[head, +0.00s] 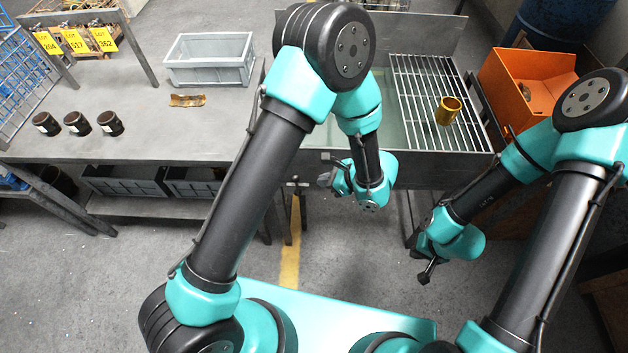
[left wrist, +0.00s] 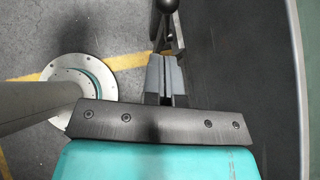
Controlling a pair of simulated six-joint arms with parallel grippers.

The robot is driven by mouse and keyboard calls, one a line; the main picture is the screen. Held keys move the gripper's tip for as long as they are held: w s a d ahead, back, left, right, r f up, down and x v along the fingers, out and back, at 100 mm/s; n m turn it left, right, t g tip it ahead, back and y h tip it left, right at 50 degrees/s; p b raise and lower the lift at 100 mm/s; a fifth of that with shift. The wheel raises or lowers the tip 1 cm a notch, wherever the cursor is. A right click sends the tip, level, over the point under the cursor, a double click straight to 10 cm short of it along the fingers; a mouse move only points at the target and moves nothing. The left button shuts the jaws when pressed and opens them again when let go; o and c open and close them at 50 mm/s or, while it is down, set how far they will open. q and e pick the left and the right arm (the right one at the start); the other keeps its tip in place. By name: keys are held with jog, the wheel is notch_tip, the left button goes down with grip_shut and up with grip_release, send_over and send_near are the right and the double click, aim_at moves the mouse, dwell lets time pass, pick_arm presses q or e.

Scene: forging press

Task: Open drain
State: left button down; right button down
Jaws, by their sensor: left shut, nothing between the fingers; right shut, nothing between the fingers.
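A dark lever with a black ball knob (left wrist: 168,6) shows at the top of the left wrist view, beyond the fingertips. My left gripper (left wrist: 166,60) is shut and empty, pointing toward the lever; I cannot tell whether it touches it. In the head view my left gripper (head: 326,178) is beside the front wall of the metal tank (head: 420,170), partly hidden by my own wrist. My right gripper (head: 426,274) is shut and empty, low over the floor at the right.
A grey bin (head: 209,60), a small brown piece (head: 187,101) and dark cylinders (head: 77,123) are on the table. An orange bin (head: 530,85) is at right. A dark wall (left wrist: 250,70) runs close right of my left gripper.

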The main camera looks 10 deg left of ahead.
pick_arm(q)
jog(key=v, duration=0.6)
jog(key=shift+r, duration=0.5)
jog(key=s+a+f+n+g+h, duration=0.6)
jog(key=s+a+f+n+h, duration=0.35)
jog(key=f, duration=0.25)
jog(key=s+a+f+n+t+h, duration=0.1)
jog(key=a+f+n+t+h, duration=0.3)
jog(key=a+n, duration=0.5)
jog(key=n+t, duration=0.1)
jog(key=n, duration=0.2)
jog(key=shift+a+t, duration=0.3)
jog(key=shift+t, duration=0.1)
